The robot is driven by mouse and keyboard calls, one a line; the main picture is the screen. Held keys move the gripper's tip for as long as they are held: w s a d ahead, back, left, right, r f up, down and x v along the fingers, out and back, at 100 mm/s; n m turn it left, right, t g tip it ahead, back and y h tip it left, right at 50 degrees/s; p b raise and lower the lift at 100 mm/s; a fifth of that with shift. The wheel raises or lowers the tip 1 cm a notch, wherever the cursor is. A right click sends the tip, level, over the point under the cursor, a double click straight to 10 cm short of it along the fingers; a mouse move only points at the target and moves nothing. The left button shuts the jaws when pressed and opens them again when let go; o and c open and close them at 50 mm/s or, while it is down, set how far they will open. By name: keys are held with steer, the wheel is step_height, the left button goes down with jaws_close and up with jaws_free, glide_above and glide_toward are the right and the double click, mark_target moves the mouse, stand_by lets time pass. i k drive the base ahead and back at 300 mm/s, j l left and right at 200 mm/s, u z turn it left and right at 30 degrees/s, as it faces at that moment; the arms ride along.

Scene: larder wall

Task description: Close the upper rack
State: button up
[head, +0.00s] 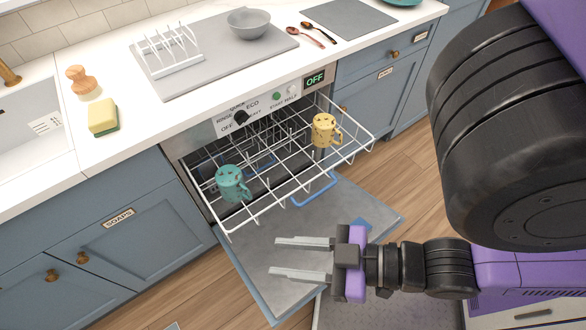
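The upper rack (283,203) is a white wire rack pulled out of the dishwasher, over its lowered door (255,268). A teal mug (231,184) sits in its left part and a yellow mug (323,131) in its right part. My gripper (288,259) is open and empty, its two fingers pointing left above the door. It appears in front of the rack's front edge and apart from it; its exact height is hard to tell. The back of the rack is inside the dishwasher, under the counter.
The dishwasher's control panel (262,105) has a dial and an "OFF" display. Above it, the counter (150,118) holds a sponge (103,117), a brush (81,80), a dish rack (168,51) and a grey bowl (248,24). Blue cabinets (130,238) flank the dishwasher. My arm covers the right side.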

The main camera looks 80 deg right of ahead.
mark_target(294, 201)
steer(key=k+l+z, duration=0.25)
steer(key=k, duration=0.25)
steer(key=k+l+z, duration=0.2)
steer(key=k, duration=0.25)
steer(key=l, duration=0.1)
